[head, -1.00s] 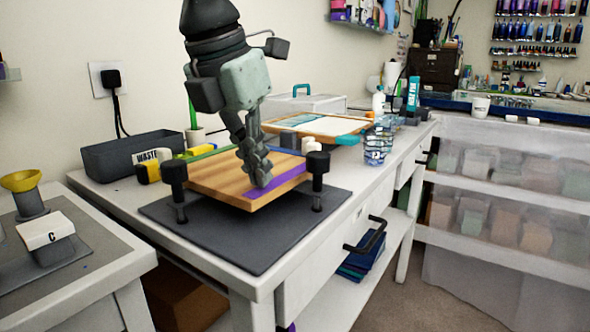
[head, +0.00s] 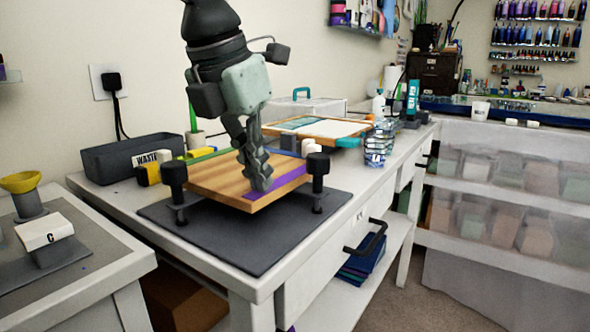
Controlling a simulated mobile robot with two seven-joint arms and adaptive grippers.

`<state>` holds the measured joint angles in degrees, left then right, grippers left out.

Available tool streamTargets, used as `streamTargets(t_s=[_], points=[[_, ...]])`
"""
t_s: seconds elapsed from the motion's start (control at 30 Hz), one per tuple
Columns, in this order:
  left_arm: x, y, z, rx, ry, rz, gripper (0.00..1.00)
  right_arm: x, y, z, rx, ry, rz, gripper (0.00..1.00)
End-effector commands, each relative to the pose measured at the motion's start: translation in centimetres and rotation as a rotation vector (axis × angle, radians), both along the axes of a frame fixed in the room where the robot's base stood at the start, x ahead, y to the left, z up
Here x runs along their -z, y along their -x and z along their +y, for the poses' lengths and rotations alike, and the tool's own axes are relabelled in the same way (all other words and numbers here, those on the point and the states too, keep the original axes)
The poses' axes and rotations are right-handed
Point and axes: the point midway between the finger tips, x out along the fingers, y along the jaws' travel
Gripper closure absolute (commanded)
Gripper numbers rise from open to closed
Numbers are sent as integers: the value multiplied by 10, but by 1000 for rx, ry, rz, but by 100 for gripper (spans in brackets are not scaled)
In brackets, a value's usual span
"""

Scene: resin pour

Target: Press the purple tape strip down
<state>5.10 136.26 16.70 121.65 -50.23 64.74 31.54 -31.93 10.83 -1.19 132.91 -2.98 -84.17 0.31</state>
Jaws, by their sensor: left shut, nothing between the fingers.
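The purple tape strip (head: 288,182) lies along the front right edge of a wooden board (head: 218,183). My left gripper (head: 262,186) comes down from above, shut and empty, with its fingertips at the strip. The fingertips appear to touch the strip, and they hide part of it. The board is raised on black clamp posts (head: 318,170) over a dark grey mat (head: 265,245). My right gripper is not in view.
A dark waste bin (head: 115,160) stands at the back left of the table. Clear cups (head: 375,155) and a second framed board (head: 318,127) stand behind to the right. A black post (head: 175,178) stands left of the board.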

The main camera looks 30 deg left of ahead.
Motion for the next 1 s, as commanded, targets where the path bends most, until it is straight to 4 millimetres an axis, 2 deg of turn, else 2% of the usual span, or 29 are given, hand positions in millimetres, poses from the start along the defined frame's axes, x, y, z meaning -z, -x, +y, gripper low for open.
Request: streamTargets(t_s=[1.0], points=[[0,-40,-3,-1,0,1,100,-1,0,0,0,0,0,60]])
